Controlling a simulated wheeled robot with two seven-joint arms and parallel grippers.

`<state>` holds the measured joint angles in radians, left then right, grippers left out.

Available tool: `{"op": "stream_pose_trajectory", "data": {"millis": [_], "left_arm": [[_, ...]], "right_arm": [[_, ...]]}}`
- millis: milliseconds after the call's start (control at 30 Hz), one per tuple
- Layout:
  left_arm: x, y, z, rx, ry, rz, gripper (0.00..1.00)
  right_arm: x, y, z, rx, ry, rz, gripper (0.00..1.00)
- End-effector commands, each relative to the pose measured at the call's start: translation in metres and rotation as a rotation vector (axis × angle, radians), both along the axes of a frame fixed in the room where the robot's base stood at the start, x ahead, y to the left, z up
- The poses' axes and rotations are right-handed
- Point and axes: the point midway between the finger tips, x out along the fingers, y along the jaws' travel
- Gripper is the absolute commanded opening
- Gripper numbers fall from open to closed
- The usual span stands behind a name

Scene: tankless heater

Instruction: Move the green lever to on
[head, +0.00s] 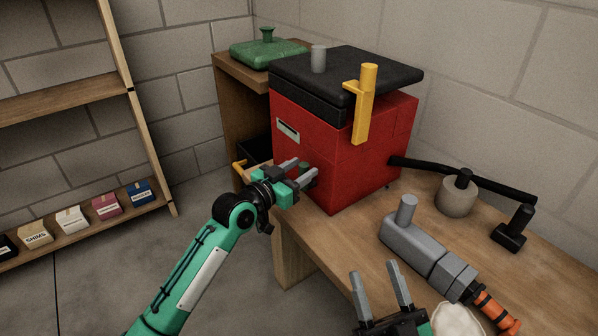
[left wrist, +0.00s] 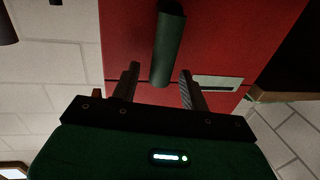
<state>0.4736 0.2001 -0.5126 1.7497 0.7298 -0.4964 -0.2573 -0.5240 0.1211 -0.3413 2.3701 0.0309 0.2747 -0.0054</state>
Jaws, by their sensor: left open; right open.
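The green lever (left wrist: 168,45) is a dark green bar on the front of the red heater box (head: 340,150). In the left wrist view it stands between the two fingers of my left gripper (left wrist: 160,71), with a gap on each side. In the head view my left gripper (head: 301,169) is at the lower front of the box, and only a small green bit of the lever (head: 304,165) shows between its fingers. My left gripper is open. My right gripper (head: 380,287) is open and empty above the front of the bench. I cannot read the lever's on or off marks.
A yellow lever (head: 365,105) sticks up at the box's corner. On the wooden bench (head: 365,270) lie a grey tool with an orange end (head: 430,255) and a round grey weight (head: 456,197). A green lidded pan (head: 267,50) stands behind. A shelf (head: 90,220) is at left.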

Motion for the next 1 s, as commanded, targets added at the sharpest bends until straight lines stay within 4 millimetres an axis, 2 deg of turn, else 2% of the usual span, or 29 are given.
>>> {"op": "stream_pose_trajectory", "data": {"millis": [233, 467, 767, 1000], "left_arm": [[0.0004, -0.0003, -0.0001, 0.0, 0.0, 0.0, 0.45], [0.0004, -0.0001, -0.0002, -0.001, 0.001, 0.0, 0.0], [-0.0005, -0.0006, -0.0003, 0.008, -0.01, 0.0, 0.0], [-0.0057, -0.0039, -0.0013, 0.065, -0.086, 0.0, 0.0]], "right_arm": [[-0.0001, -0.0002, 0.0006, 0.0, -0.003, -0.001, 0.54], [-0.0001, -0.0001, 0.0005, 0.0, -0.002, -0.001, 0.54], [0.0, -0.0001, 0.0004, 0.0, -0.001, 0.0, 0.54], [0.0002, 0.0001, 0.0002, 0.0, 0.001, 0.0, 0.54]]}}
